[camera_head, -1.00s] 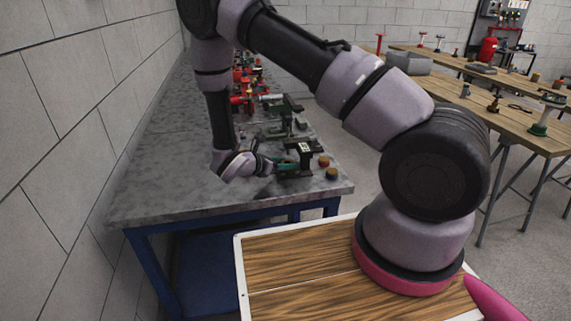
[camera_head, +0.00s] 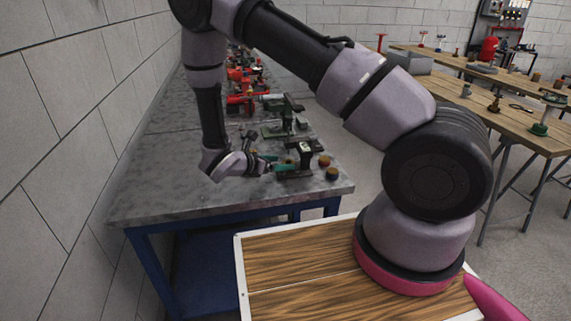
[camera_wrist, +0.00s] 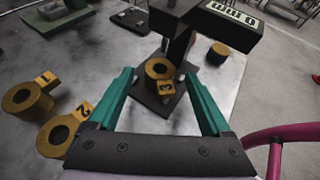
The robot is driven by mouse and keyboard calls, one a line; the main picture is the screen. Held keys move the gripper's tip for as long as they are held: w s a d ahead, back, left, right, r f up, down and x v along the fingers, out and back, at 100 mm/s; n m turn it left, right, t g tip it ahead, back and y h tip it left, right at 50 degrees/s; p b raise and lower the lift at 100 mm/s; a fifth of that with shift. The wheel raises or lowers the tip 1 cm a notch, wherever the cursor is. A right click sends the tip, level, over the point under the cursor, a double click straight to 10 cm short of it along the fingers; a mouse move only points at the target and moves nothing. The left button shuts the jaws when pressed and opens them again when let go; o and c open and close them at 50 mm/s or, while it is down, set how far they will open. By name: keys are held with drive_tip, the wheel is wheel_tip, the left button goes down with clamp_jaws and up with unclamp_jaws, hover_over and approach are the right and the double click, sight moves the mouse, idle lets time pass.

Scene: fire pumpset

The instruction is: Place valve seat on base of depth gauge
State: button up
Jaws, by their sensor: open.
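The depth gauge stands on the bench with a black column, a display head (camera_wrist: 235,18) and a dark square base (camera_wrist: 165,98). It also shows in the head view (camera_head: 304,157). A brass ring-shaped valve seat tagged 3 (camera_wrist: 158,70) sits upright on that base, in front of the column. My gripper (camera_wrist: 158,76) has its teal fingers spread, one on each side of this seat in the wrist view, with visible gaps. In the head view my gripper (camera_head: 272,162) is just left of the gauge; its fingertips are too small there to judge contact.
Two more brass seats, tagged 1 (camera_wrist: 25,100) and 2 (camera_wrist: 62,132), lie at the left in the wrist view. A brass cylinder (camera_wrist: 217,53) stands beyond the gauge. Other fixtures (camera_head: 285,115) line the bench further back. The bench's left side is clear.

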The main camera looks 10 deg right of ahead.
drive_tip(key=v, duration=0.8)
drive_tip(key=shift+s+a+r, duration=0.1)
drive_tip(key=shift+s+a, duration=0.05)
drive_tip(key=shift+a, duration=0.1)
drive_tip(key=s+d+r+m+g+y, duration=0.3)
drive_tip(key=d+r+m, duration=0.35)
drive_tip(key=r, duration=0.35)
drive_tip(key=s+d+r+m+g+y, duration=0.25)
drive_tip(key=d+r+m, duration=0.25)
drive_tip(key=r+m, duration=0.45)
drive_tip(key=s+d+r+m+t+y, duration=0.2)
drive_tip(key=s+r+m+t+y, duration=0.1)
drive_tip(key=r, duration=0.6)
drive_tip(key=s+d+r+m+t+y, duration=0.2)
drive_tip(key=s+r+m+y, duration=0.3)
drive_tip(key=s+r+m, duration=0.3)
drive_tip(key=shift+r+m+t, duration=0.55)
drive_tip(key=shift+r+m, duration=0.2)
drive_tip(key=shift+m, duration=0.05)
